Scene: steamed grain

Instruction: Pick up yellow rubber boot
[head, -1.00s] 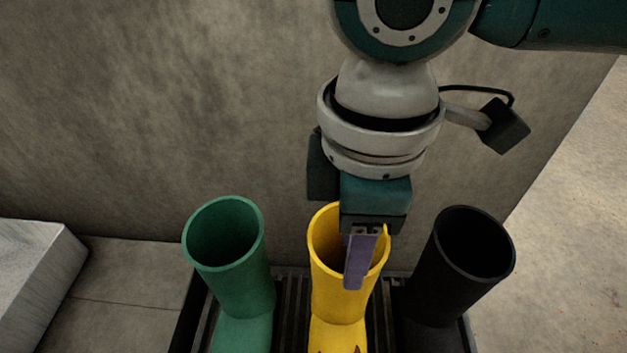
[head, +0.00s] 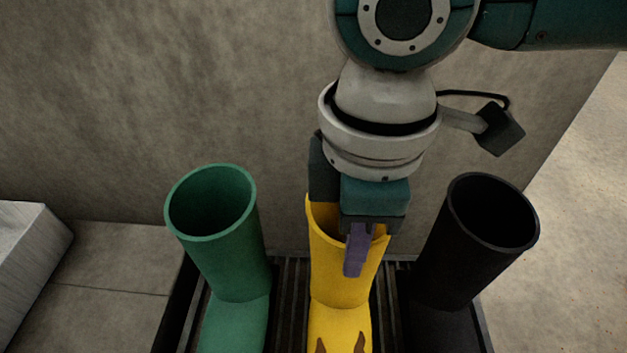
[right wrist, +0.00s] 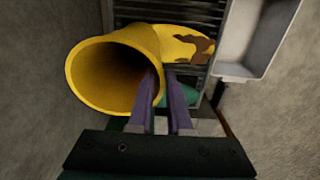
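The yellow rubber boot (head: 340,270) stands in the middle of a dark ribbed tray (head: 290,290), between two other boots. It also shows in the right wrist view (right wrist: 115,80), with its round opening facing the camera and brown marks on its foot. My right gripper (head: 357,250) is at the boot's top rim. In the right wrist view its two purple fingers (right wrist: 161,85) are close together, one at the inside of the opening and one outside, with the boot's wall between them. Part of the opening is hidden by the gripper. My left gripper is in no view.
A green boot (head: 237,270) stands on the left and a black boot (head: 455,260) on the right. A concrete wall (head: 200,90) rises close behind. A pale block (head: 30,245) lies at the far left.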

